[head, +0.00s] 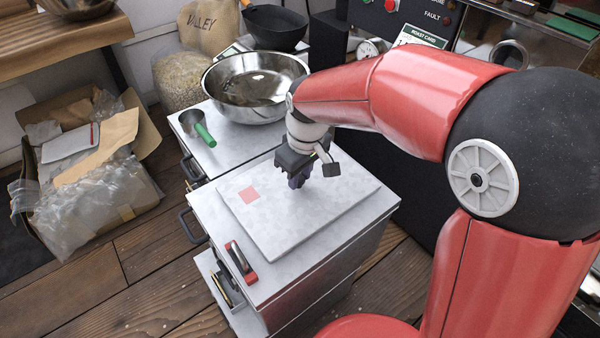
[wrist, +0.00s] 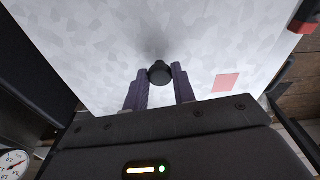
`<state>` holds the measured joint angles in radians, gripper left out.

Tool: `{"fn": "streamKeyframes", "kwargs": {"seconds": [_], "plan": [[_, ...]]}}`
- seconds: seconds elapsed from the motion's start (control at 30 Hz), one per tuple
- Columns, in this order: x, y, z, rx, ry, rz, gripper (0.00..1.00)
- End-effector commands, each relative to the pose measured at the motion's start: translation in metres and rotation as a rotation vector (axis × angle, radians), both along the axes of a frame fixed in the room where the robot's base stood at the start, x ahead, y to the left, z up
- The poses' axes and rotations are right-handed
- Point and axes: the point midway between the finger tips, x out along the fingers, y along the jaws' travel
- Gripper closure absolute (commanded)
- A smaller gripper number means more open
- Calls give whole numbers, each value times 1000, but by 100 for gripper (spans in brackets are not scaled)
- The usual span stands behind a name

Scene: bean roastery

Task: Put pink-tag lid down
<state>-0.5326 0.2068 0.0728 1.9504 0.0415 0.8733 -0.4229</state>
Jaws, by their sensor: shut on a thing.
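The pink-tag lid (head: 330,205) is a flat grey, mottled rectangular panel with a pink square tag (head: 249,195) near its left end. It lies over or just above the top of the white cabinet (head: 285,278); I cannot tell whether it touches. My gripper (head: 298,180) points down at the lid's middle and is shut on its dark knob. In the wrist view the lid (wrist: 90,60) fills most of the picture, with the black knob (wrist: 160,73) between the fingertips and the pink tag to the right (wrist: 226,82).
A red-handled tool (head: 241,262) lies on the cabinet's front left corner. Behind are a steel bowl (head: 255,85) and a green-handled scoop (head: 197,127) on another white top. An open cardboard box (head: 90,150) with packing stands on the floor at left. A roaster panel (head: 405,20) is behind.

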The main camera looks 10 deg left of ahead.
Motion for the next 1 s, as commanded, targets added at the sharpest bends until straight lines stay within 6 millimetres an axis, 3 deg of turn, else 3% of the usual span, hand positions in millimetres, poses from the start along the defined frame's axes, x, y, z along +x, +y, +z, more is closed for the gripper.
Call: {"fn": "streamKeyframes", "kwargs": {"seconds": [0.07, 0.1, 0.23, 0.63, 1.0], "plan": [[0, 0, -3, 0, 0, 0, 100], [0, 0, -3, 0, 0, 0, 70], [0, 0, -2, 0, 0, 0, 53], [0, 0, 7, 0, -1, 0, 52], [-4, -8, 81, 2, -4, -1, 52]]}}
